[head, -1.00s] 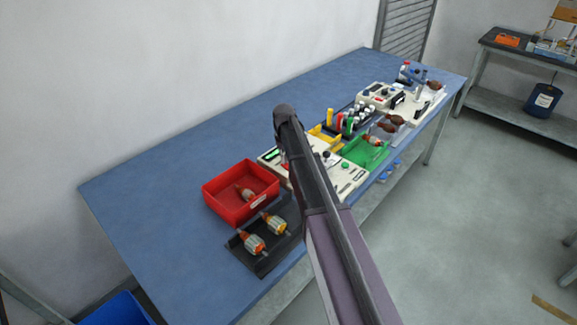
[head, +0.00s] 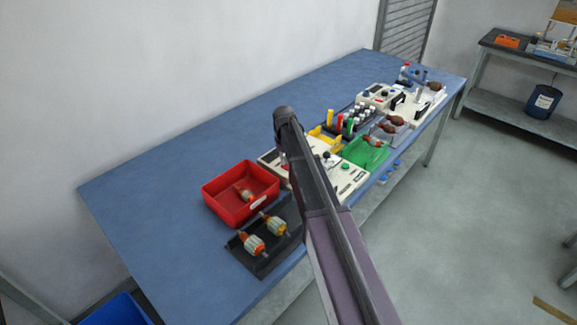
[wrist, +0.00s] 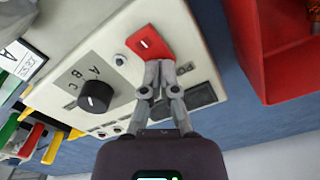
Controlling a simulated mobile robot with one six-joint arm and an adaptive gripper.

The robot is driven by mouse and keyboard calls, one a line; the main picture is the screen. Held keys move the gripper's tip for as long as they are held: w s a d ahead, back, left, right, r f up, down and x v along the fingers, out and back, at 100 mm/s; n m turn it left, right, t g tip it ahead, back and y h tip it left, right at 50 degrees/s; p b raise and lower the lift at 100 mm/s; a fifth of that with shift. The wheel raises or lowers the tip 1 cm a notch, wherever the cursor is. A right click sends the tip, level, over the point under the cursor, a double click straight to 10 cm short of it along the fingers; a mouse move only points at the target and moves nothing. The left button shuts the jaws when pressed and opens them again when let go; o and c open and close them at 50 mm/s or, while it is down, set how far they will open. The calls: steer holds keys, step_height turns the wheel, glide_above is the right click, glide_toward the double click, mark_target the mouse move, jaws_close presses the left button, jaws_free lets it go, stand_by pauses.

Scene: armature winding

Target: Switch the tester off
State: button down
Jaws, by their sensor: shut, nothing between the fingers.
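The tester is a cream box (head: 348,180) on the blue bench, partly hidden behind my arm in the head view. In the wrist view its panel (wrist: 118,52) carries a red rocker switch (wrist: 150,43) with a small white mark, a black dial (wrist: 95,96) beside letters A, B and C, and dark display windows (wrist: 200,94). My gripper (wrist: 158,72) is shut and empty. Its fingertips are at the lower edge of the red switch, touching it or very close; I cannot tell which. In the head view the fingertips are hidden by my arm.
A red bin (head: 240,192) with an armature inside stands left of the tester, and a black holder (head: 262,250) with two armatures stands in front. A green tray (head: 366,152) and yellow bin lie right. The back left of the blue bench (head: 160,180) is clear.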

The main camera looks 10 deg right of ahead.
mark_target(285, 166)
steer(key=shift+r+p, duration=3.3)
steer(key=shift+r, duration=0.15)
steer(key=shift+s, duration=0.45)
steer(key=s+m, duration=0.1)
steer(key=s, duration=2.7)
steer(key=shift+s+d, duration=0.2)
steer(key=shift+d, duration=0.1)
